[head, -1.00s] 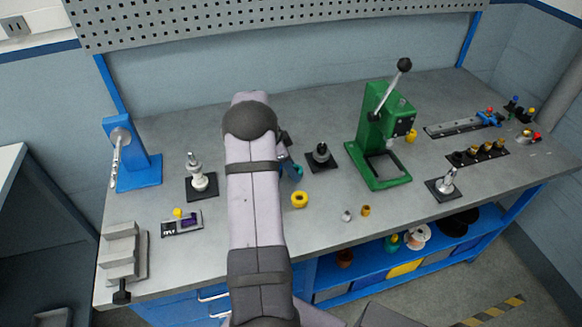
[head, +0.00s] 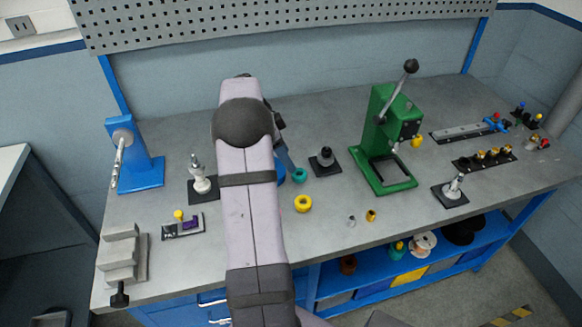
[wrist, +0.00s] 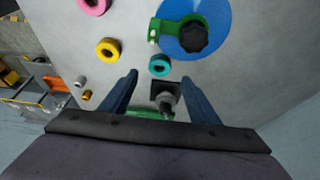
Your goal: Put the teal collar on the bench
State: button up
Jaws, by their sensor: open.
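The teal collar (head: 299,174) lies on the grey bench, just right of my arm in the head view. In the wrist view the teal collar (wrist: 159,66) appears flat on the bench, just beyond the fingertips, with nothing gripping it. My gripper (wrist: 159,77) is open and empty, its two dark blue fingers spread on either side of the line to the collar. In the head view the gripper is mostly hidden behind my arm.
A blue disc (wrist: 188,22) with a black knob lies close to the collar. A black-based post (head: 325,160) and a green press (head: 382,140) stand to the right. A yellow ring (head: 303,203) and a pink ring (wrist: 95,5) are nearby. Free bench lies in front.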

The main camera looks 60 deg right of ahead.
jog(key=shift+b+v, duration=0.3)
jog(key=shift+v, duration=1.7)
jog(key=w+a+f+n+t, duration=0.1)
jog(key=w+a+n, duration=0.25)
jog(key=a, duration=0.45)
jog(key=w+a+n+t+y, duration=0.1)
jog(key=w+a+n, duration=0.1)
jog(key=a+n, duration=0.45)
jog(key=w+a+f+n, duration=0.1)
jog(key=w+a+n, duration=0.15)
jog(key=a, duration=0.65)
jog(key=s+a+f+n, duration=0.1)
jog(key=s+a+n, duration=0.3)
jog(key=a, duration=0.3)
jog(key=s+a+f+n+y, duration=0.1)
jog(key=s+a+f+n, duration=0.1)
jog(key=a+n, duration=0.3)
jog(key=s+a+f+n+t+y, duration=0.1)
jog(key=s+a+n, duration=0.4)
jog(key=a, duration=0.5)
jog(key=shift+s+a+f, duration=0.2)
jog(key=shift+s+f, duration=0.15)
jog(key=shift+f, duration=0.1)
